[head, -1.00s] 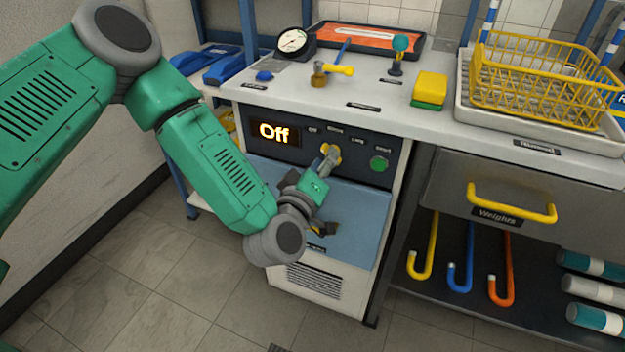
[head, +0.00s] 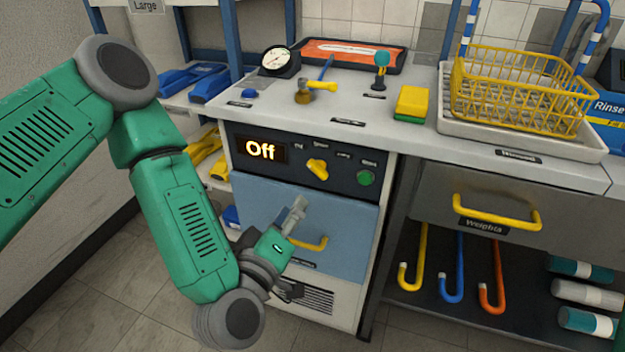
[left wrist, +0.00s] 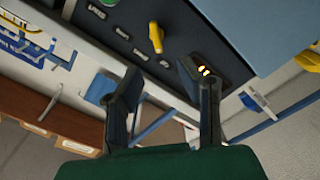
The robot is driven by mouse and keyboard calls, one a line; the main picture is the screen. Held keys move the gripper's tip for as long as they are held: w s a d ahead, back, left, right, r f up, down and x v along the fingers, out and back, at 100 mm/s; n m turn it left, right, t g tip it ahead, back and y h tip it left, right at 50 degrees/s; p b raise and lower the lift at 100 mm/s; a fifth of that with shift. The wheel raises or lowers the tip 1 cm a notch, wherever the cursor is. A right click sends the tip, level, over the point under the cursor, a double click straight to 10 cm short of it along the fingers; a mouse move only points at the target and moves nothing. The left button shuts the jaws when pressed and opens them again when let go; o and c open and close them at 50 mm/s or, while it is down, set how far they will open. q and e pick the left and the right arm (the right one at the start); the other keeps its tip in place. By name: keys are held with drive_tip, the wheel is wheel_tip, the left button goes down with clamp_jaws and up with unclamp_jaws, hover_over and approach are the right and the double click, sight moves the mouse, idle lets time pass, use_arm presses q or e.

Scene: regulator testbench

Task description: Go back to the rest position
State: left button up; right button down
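My left gripper (head: 293,245) is in front of the blue drawer front (head: 345,225), below the control panel (head: 235,165). In the left wrist view its two dark fingers (left wrist: 160,72) are spread apart with nothing between them. The yellow knob (head: 317,167) sits on the panel, apart from the gripper; it also shows in the left wrist view (left wrist: 156,38). The display (head: 262,150) reads "Off". The green arm reaches in from the left. My right gripper is in neither view.
The blue drawer has a yellow handle (head: 310,243) close to the gripper. A green button (head: 365,178) is right of the knob. On the counter are a gauge (head: 279,60), a yellow-green sponge (head: 411,103) and a yellow basket (head: 515,95). Open floor lies front left.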

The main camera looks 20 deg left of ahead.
use_arm(q)
drive_tip(key=s+f+m+g+h+p, duration=0.3)
drive_tip(key=s+f+m+g+p, duration=0.2)
drive_tip(key=s+f+m+g, duration=0.5)
drive_tip(key=s+a+f+g+y+p, duration=0.1)
drive_tip(key=s+a+f+g, duration=0.2)
drive_tip(key=s+a, duration=0.2)
drive_tip(key=s+a+f+g+y+p, duration=0.1)
drive_tip(key=s+a+f+g+y, duration=0.1)
drive_tip(key=s, duration=0.7)
drive_tip(key=a+f+g, duration=0.1)
drive_tip(key=a+g, duration=0.1)
drive_tip(key=a, duration=0.1)
drive_tip(key=shift+s+a+y, duration=0.25)
drive_tip(key=shift+a+y, duration=0.05)
drive_tip(key=shift+w, duration=0.15)
